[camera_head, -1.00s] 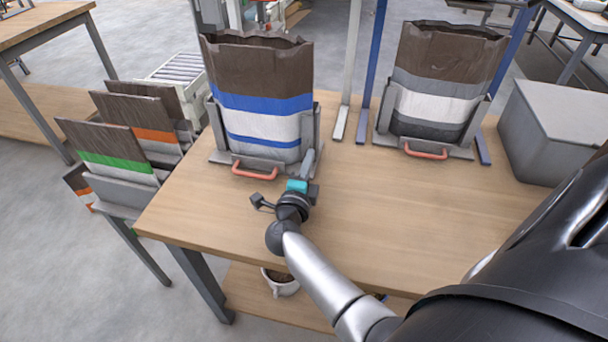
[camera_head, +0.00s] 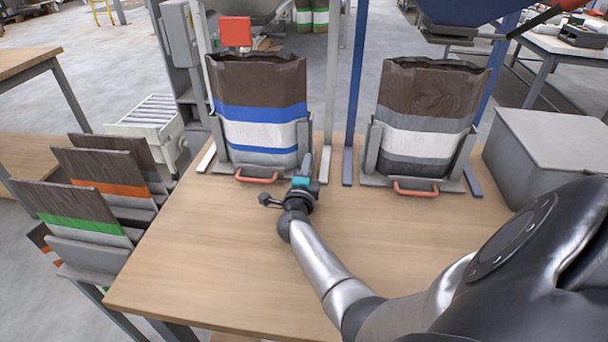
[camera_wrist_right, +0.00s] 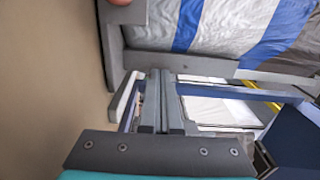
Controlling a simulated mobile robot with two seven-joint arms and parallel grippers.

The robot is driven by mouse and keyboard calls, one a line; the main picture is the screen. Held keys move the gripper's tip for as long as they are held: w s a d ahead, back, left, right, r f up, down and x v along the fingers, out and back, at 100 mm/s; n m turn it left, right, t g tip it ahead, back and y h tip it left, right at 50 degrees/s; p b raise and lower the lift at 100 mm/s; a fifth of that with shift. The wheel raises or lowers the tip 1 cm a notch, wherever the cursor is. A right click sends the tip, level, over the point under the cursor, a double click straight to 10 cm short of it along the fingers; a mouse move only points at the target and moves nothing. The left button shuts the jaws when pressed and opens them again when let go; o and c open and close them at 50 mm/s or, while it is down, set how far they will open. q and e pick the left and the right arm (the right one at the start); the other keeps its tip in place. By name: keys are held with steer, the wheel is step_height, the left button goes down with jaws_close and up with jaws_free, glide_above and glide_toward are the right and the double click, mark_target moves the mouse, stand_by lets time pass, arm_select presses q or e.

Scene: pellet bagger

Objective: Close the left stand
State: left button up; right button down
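The left stand (camera_head: 230,172) is a grey holder with a red handle (camera_head: 257,177) at its front. It carries an upright open-topped bag (camera_head: 255,85) with blue and white bands. It sits between the feet of a light grey frame (camera_head: 326,162), its front about level with their ends. My right gripper (camera_head: 306,170) is at the stand's front right corner. In the right wrist view, its two fingers (camera_wrist_right: 162,100) are close together beside the stand's grey edge (camera_wrist_right: 195,65), with nothing seen between them; contact is unclear. My left gripper is not in view.
The right stand (camera_head: 372,180) holds a similar bag (camera_head: 432,95) between blue frame feet. A grey lidded box (camera_head: 545,150) is at the table's right. Folded bags (camera_head: 85,215) stand in a rack at the left. The wooden table's (camera_head: 220,260) front is clear.

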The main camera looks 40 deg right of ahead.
steer(key=shift+w+d+f, duration=0.15)
steer(key=shift+d, duration=0.35)
steer(key=shift+r+b, duration=0.2)
steer(key=shift+b, duration=0.1)
steer(key=shift+r, duration=0.1)
